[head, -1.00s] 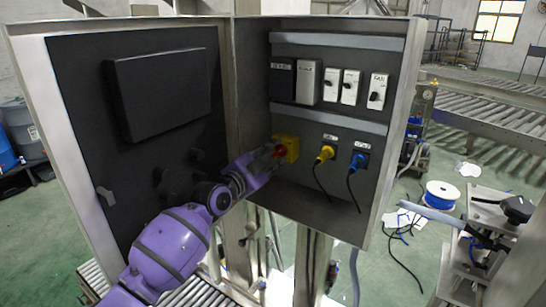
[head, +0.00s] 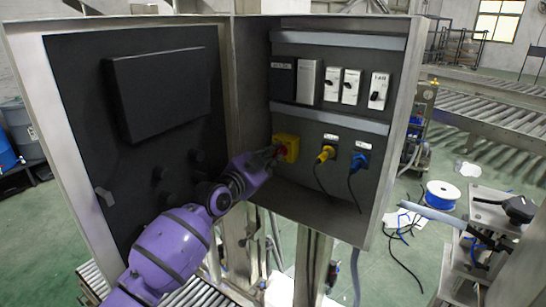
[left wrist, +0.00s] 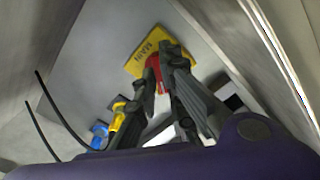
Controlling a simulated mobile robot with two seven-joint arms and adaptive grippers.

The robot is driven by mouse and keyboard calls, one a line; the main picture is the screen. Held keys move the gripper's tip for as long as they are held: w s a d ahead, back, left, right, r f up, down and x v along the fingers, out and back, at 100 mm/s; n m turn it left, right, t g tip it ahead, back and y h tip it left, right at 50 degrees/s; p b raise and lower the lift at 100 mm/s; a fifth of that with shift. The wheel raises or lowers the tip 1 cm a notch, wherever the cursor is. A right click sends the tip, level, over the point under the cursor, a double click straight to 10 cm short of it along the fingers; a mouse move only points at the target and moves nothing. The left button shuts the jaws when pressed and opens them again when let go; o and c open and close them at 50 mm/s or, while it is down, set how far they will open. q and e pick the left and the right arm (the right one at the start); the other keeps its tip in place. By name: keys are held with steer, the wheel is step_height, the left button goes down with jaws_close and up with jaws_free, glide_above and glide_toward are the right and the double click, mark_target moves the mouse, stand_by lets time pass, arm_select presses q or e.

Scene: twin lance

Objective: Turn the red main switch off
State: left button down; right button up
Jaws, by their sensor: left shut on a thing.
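The red main switch (head: 281,155) is a knob on a yellow plate (head: 293,146) on the cabinet's back panel, low at the left. In the left wrist view, the red knob (left wrist: 153,67) shows between the fingers, and the yellow plate (left wrist: 143,58) reads MAIN. My left gripper (head: 275,154) is shut on the red knob, with a finger on either side of it. The fingers hide much of the knob, so I cannot read its exact position. The gripper also shows in the left wrist view (left wrist: 165,72). My right gripper is not in view.
A yellow plug (head: 325,154) and a blue plug (head: 358,162) with hanging black cables are right of the switch. White switches (head: 350,87) sit above. The cabinet's open door (head: 75,120) is at the left, and its right side wall (head: 402,120) bounds the space.

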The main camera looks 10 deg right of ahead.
arm_select(q)
steer(key=n, duration=0.4)
steer(key=shift+n, duration=0.3)
steer(key=n, duration=0.3)
steer(key=shift+n, duration=0.3)
steer(key=n, duration=0.4)
steer(key=shift+n, duration=2.1)
steer(key=c, duration=1.8)
jaws_free()
steer(key=shift+c, duration=0.2)
steer(key=shift+a, duration=0.1)
